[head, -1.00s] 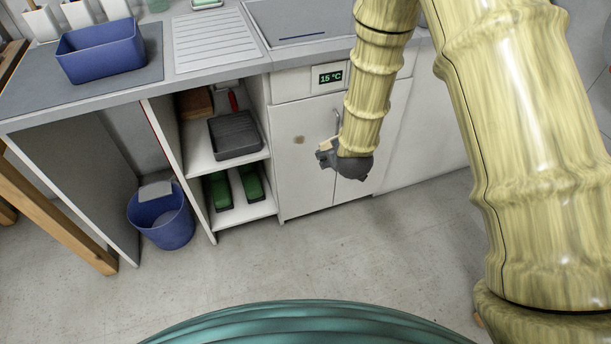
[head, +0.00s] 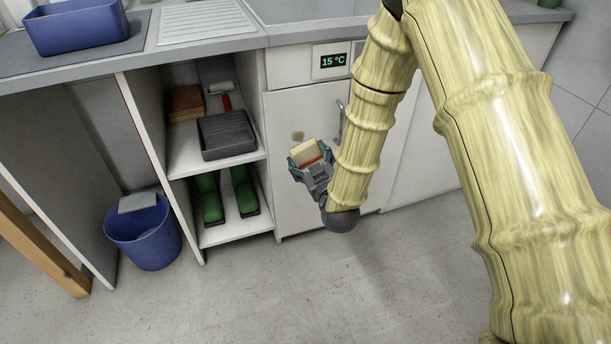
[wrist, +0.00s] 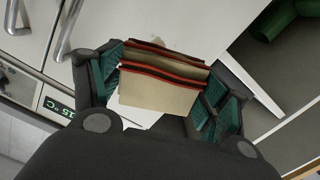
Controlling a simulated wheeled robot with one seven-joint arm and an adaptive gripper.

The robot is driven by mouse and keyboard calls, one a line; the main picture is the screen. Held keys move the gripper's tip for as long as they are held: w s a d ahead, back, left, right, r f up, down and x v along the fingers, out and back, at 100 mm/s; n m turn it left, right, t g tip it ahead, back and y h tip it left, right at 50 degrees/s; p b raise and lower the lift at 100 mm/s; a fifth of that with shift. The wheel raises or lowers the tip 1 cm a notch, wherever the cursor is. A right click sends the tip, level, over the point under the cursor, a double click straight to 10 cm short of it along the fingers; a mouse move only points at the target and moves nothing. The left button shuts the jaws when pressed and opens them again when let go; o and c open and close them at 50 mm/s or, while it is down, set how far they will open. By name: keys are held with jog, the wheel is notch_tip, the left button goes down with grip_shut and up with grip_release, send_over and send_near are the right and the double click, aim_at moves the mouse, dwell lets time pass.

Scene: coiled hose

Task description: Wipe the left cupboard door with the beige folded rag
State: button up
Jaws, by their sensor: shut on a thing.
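The beige folded rag (head: 306,152) with red edging is held between the fingers of my gripper (head: 310,163). In the wrist view the rag (wrist: 155,92) shows stacked folds between my gripper's green-padded fingers (wrist: 160,90). I cannot tell whether the rag touches the door.
A metal handle (head: 339,122) stands out to the right of the rag. Open shelves left of the door hold a dark tray (head: 228,135) and green boots (head: 243,190). A blue bucket (head: 145,240) stands on the floor. The floor in front is clear.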

aim_at(292, 139)
jog(key=shift+s+a+f+t+y+b, duration=0.1)
jog(key=shift+a+f+t+y+b, duration=0.25)
jog(key=shift+f+b, duration=0.35)
jog(key=shift+a+r+b, duration=0.25)
jog(key=shift+b, duration=0.15)
jog(key=shift+b+x, duration=0.45)
jog(key=shift+x, duration=2.45)
jog(key=shift+x, duration=0.95)
jog(key=shift+d, duration=0.2)
jog(key=shift+w+d+p, duration=0.2)
jog(key=shift+w+d, duration=0.05)
jog(key=shift+d, duration=0.65)
jog(key=shift+w+d+p, duration=0.15)
jog(key=shift+w+d, duration=0.15)
jog(key=shift+d, duration=0.55)
jog(key=shift+w, duration=0.1)
jog(key=shift+s+a+r+p, duration=0.1)
jog(key=shift+s+a+p, duration=0.15)
jog(key=shift+a, duration=0.8)
jog(key=shift+s+a+p, duration=0.2)
jog(key=shift+a+p, duration=0.05)
jog(key=shift+a, duration=0.8)
jog(key=shift+c, duration=0.5)
